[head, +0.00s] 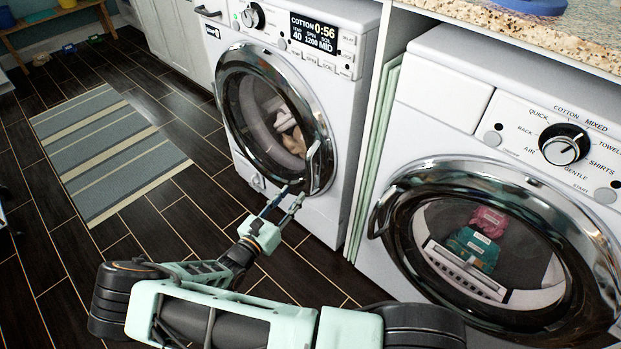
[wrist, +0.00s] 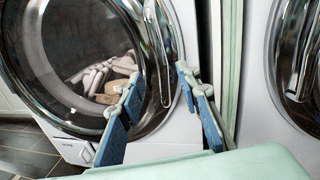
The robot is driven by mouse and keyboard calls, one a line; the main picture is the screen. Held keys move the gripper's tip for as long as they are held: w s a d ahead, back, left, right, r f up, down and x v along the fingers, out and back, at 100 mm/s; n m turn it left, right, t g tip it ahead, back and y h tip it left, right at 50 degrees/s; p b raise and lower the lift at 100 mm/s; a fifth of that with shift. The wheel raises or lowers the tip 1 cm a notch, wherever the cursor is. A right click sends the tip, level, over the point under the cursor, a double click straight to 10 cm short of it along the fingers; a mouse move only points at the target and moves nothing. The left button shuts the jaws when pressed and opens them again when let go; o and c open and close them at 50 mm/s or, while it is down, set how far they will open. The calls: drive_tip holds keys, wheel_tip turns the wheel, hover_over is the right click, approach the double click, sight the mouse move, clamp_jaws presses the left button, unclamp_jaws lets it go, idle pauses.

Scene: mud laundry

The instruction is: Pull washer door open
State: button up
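The washer (head: 345,95) is the white left machine with a dark display. Its round chrome-rimmed door (head: 235,95) looks closed and fills the left of the wrist view (wrist: 62,60). The chrome door handle (head: 314,165) is an upright bar on the right side of the rim. In the wrist view the handle (wrist: 160,65) appears between my fingertips. My gripper (head: 288,200) is open, its two blue-padded fingers apart near the handle's lower end. In the wrist view my gripper (wrist: 158,80) holds nothing; I cannot tell if a finger touches the handle.
A second front-loading machine (head: 440,80) with a chrome door stands at the right, holding colored items. A pale green panel (head: 378,150) stands between the machines. A granite counter (head: 540,30) is above. A striped rug (head: 110,150) lies on the dark, open floor at left.

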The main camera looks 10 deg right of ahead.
sight(308, 177)
drive_tip(key=b+x, duration=0.1)
drive_tip(key=x, duration=0.9)
drive_tip(key=shift+w+d+b, duration=0.1)
drive_tip(key=shift+d+b, duration=0.05)
drive_tip(key=shift+b, duration=0.2)
drive_tip(key=shift+c, duration=0.2)
clamp_jaws()
